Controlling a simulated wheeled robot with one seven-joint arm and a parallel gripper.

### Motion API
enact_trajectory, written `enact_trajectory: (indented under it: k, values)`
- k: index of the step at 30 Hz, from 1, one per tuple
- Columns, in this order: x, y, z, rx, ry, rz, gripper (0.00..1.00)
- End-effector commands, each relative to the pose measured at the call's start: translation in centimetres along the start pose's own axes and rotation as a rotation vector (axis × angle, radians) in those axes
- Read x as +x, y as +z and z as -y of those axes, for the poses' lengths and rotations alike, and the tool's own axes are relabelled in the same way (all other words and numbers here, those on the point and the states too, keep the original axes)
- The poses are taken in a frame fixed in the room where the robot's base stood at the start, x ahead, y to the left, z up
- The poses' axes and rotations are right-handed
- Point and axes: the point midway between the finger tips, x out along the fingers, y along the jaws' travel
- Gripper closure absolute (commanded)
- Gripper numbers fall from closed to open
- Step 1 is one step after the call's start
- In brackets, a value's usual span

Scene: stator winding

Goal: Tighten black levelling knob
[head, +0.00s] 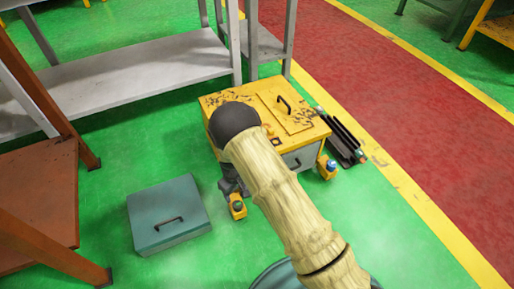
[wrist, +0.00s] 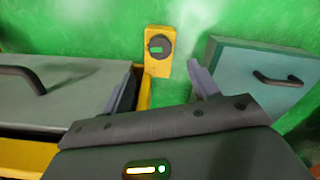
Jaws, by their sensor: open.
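The black levelling knob (wrist: 159,46) is a round dark disc with a green mark, on a yellow foot (wrist: 157,66) at the top middle of the wrist view. In the head view a dark knob (head: 238,206) tops the yellow foot at the cabinet's near left corner. My gripper (wrist: 164,80) is open and empty, its two fingers apart below the knob in the wrist view and not touching it. In the head view the gripper is mostly hidden behind my arm, close to that foot. A blue-topped knob (head: 331,165) sits on the right foot.
The yellow cabinet (head: 222,99) has a black handle on top and a grey drawer front (head: 303,157). A grey-green box (head: 165,207) with a handle lies left of the foot. Dark bars (head: 342,138) lie right of the cabinet. Green floor between box and foot is clear.

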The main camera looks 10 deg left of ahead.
Motion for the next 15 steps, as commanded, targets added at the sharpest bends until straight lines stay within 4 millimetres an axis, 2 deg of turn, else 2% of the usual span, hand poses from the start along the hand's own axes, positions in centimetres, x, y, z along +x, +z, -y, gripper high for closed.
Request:
enact_trajectory:
  k: [1,15]
  values:
    - [-1.3,0.0,0.0,0.0,0.0,-0.001,0.39]
    - [-8.8,-0.1,0.0,0.0,0.001,-0.002,0.39]
